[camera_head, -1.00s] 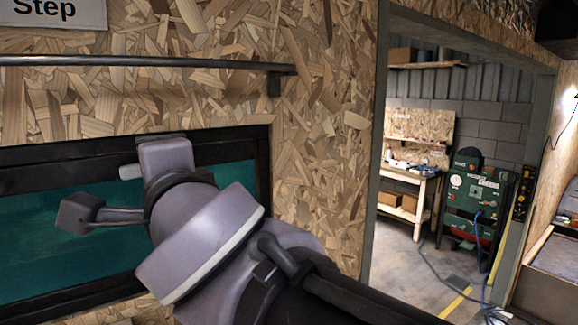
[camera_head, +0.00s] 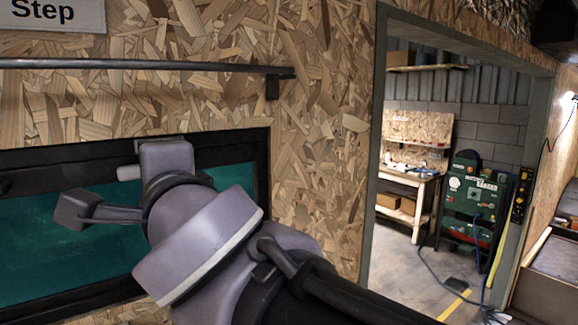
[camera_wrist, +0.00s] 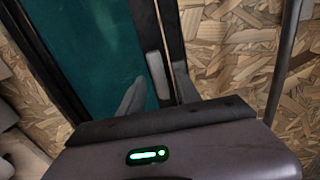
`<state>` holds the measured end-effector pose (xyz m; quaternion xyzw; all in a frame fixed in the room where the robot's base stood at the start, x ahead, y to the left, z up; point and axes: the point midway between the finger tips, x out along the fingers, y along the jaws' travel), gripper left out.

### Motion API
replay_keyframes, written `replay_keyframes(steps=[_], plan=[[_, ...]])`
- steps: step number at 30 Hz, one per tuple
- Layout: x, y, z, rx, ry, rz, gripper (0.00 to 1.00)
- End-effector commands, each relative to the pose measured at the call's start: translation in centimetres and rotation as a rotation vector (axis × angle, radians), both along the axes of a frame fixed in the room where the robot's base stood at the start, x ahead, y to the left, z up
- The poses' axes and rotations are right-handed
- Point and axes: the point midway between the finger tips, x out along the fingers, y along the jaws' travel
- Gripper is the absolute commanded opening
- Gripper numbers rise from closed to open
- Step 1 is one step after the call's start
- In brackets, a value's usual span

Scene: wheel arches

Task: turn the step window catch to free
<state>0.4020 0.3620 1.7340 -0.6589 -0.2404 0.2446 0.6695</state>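The step window (camera_head: 60,262) has teal glass in a black frame, below a sign reading "Step" (camera_head: 42,13). Its catch is a short pale grey handle (camera_head: 128,172) whose end shows just left of my gripper in the head view. In the wrist view the catch (camera_wrist: 157,68) lies along the dark frame, between the two grey fingers of my gripper (camera_wrist: 160,78). The fingers are apart, with a gap visible on the left side of the catch. The right finger looks close to it; contact cannot be told.
A dark rail (camera_head: 150,65) runs along the chipboard wall (camera_head: 320,150) above the window. It seems to be the bar at the right of the wrist view. A doorway at right shows a workbench (camera_head: 408,180) and a green machine (camera_head: 472,200).

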Motion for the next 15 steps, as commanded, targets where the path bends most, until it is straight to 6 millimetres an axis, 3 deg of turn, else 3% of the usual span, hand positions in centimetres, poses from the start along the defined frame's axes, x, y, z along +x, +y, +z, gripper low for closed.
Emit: replay_keyframes(steps=[8, 15], plan=[[-1.2, -1.0, 0.3, 0.001, -0.002, 0.0, 0.4], [-6.2, -5.1, 0.7, 0.002, -0.001, 0.002, 0.4]])
